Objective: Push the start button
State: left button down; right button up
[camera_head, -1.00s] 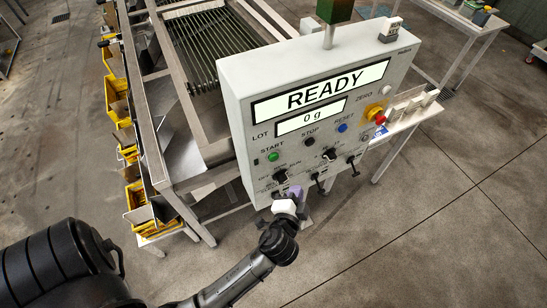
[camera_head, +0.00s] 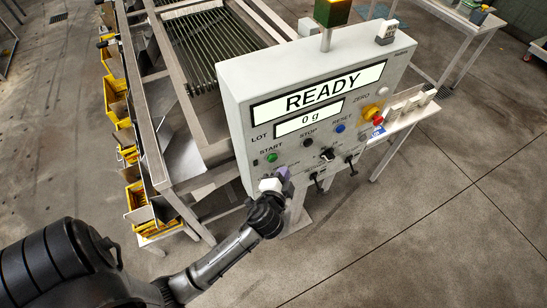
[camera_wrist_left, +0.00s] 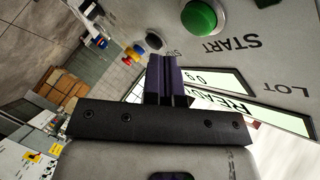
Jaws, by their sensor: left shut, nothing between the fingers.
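The green start button (camera_head: 272,157) is at the left of the control panel (camera_head: 234,110), under the word START. In the left wrist view the start button (camera_wrist_left: 199,18) is large at the top edge, beyond the fingertips and a little to the right. My left gripper (camera_head: 283,173) is shut and empty, its purple fingers just below the start button in the head view. In the left wrist view the shut fingers (camera_wrist_left: 168,72) point toward the panel. I cannot tell whether they touch it. My right gripper is not in view.
The panel display (camera_head: 320,88) reads READY and 0 g. A black stop button (camera_head: 308,143), a blue reset button (camera_head: 340,128) and a red emergency knob (camera_head: 377,120) sit to the right. Black switches line the lower panel. The roller machine (camera_head: 215,45) stands behind it.

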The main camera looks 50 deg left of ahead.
pick_arm(q)
jog(key=shift+w+a, duration=0.25)
jog(key=shift+a, duration=0.7)
jog(key=shift+w+a+p, duration=0.25)
jog(key=shift+a+p, duration=0.3)
jog(key=shift+a, duration=0.35)
dwell(2.3)
jog(key=shift+d, duration=0.2)
jog(key=shift+s+d, duration=0.25)
jog(key=shift+d, duration=0.45)
jog(key=shift+s+d+b, duration=0.15)
jog(key=shift+s+d, duration=0.05)
jog(key=shift+d, duration=0.6)
jog(key=shift+s+d+b, duration=0.15)
jog(key=shift+s+d, duration=0.1)
jog(key=shift+d, duration=0.55)
jog(key=shift+s+d+b, duration=0.15)
jog(key=shift+s+d, duration=0.05)
jog(key=shift+d, duration=0.6)
